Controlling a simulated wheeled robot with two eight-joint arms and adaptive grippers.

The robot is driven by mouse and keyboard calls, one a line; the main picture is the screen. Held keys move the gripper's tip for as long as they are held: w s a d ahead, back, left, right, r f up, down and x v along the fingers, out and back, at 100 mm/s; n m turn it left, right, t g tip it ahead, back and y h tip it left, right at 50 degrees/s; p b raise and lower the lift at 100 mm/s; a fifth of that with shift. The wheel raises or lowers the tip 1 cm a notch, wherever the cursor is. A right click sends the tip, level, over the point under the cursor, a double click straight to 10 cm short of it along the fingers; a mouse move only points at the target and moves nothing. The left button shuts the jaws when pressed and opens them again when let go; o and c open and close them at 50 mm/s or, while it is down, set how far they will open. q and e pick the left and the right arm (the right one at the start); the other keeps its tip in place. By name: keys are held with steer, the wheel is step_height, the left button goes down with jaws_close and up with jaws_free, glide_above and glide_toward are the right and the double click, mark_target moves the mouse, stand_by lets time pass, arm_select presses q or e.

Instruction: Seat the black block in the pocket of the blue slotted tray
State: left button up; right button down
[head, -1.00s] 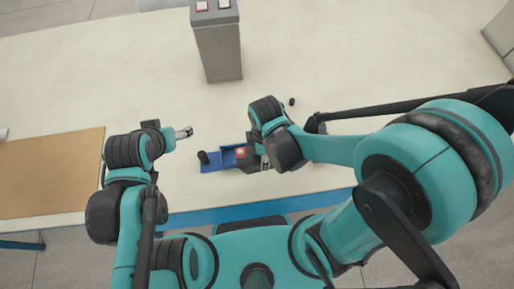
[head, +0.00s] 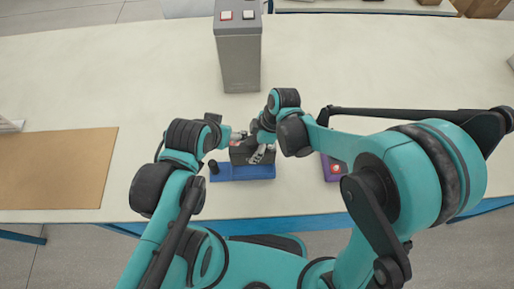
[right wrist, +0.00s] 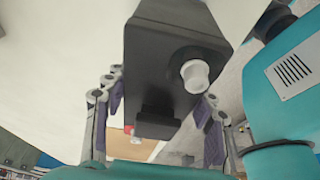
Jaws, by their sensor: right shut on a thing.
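The black block (head: 240,154) is in my right gripper (head: 264,150), over the blue slotted tray (head: 240,178) in the head view. I cannot tell whether it touches the tray; its underside is hidden. In the right wrist view the block (right wrist: 165,60) shows large between the purple-padded fingers (right wrist: 160,125), with a white round knob on it. My left gripper (head: 238,135) is close to the block's far left side. Its fingertips are small and partly hidden, so its opening is unclear.
A black post (head: 213,167) stands at the tray's left end. A purple item (head: 331,172) with a red-orange top lies to the right. A grey pillar (head: 238,60) with red and white buttons stands behind. A tan mat (head: 55,168) lies at left.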

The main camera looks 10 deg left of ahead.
mark_target(240, 153)
arm_select(q)
steer(key=shift+f, duration=0.15)
steer(key=shift+f+b, duration=2.55)
steer(key=shift+b, duration=0.15)
arm_select(e)
steer(key=shift+f, duration=2.9)
arm_select(q)
steer(key=shift+f+b, duration=0.3)
steer(key=shift+f+b, duration=2.05)
arm_select(e)
steer(key=shift+f, duration=2.35)
steer(key=shift+c, duration=2.4)
jaws_free()
steer(key=v, duration=1.2)
